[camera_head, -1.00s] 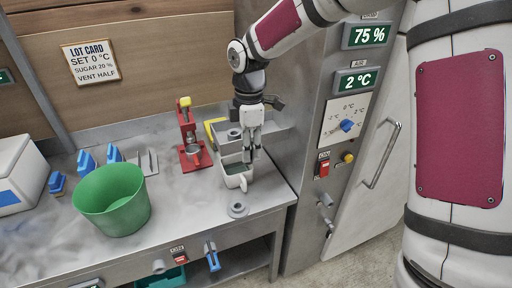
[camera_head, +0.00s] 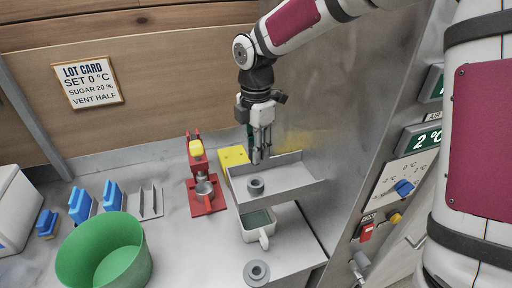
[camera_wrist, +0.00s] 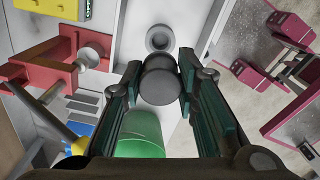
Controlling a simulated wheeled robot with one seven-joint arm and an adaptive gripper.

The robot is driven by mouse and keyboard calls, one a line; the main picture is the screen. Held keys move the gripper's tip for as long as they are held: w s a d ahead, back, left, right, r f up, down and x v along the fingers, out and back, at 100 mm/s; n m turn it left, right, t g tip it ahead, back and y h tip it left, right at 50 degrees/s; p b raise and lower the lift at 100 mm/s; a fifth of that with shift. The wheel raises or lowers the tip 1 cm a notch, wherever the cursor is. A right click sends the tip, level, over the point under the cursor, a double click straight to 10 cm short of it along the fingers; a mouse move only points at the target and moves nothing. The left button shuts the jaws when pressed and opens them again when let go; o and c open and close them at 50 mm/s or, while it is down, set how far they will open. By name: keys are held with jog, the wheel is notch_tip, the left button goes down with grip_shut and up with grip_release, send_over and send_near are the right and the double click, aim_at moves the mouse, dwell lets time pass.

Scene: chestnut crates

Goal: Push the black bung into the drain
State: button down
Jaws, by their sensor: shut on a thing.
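My gripper (camera_head: 260,157) is above the raised grey tray (camera_head: 290,178), fingers pointing down. In the wrist view my gripper (camera_wrist: 160,85) is shut on the black bung (camera_wrist: 160,80), a short dark cylinder between the fingertips. The bung is hard to make out in the head view. A grey ring (camera_head: 256,186) with a dark hole sits on the tray, just below and in front of the fingertips. A similar ring (camera_head: 257,272) lies on the bench near its front edge. The wrist view shows one ring (camera_wrist: 160,38) beyond the bung, apart from it. I cannot tell which ring is the drain.
A white square mug (camera_head: 262,228) with greenish contents stands below the tray. A red stand (camera_head: 203,185) and a yellow block (camera_head: 234,157) are left of it. A green tub (camera_head: 104,255) stands front left. A steel cabinet wall (camera_head: 330,120) rises close on the right.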

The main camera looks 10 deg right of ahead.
dwell(0.4)
jog(key=shift+f+b, duration=0.4)
jog(key=shift+f, duration=2.5)
jog(key=shift+f, duration=0.3)
jog(key=shift+f, duration=0.35)
jog(key=shift+f, duration=1)
jog(key=c, duration=1.2)
grip_release()
jog(key=shift+r, duration=0.15)
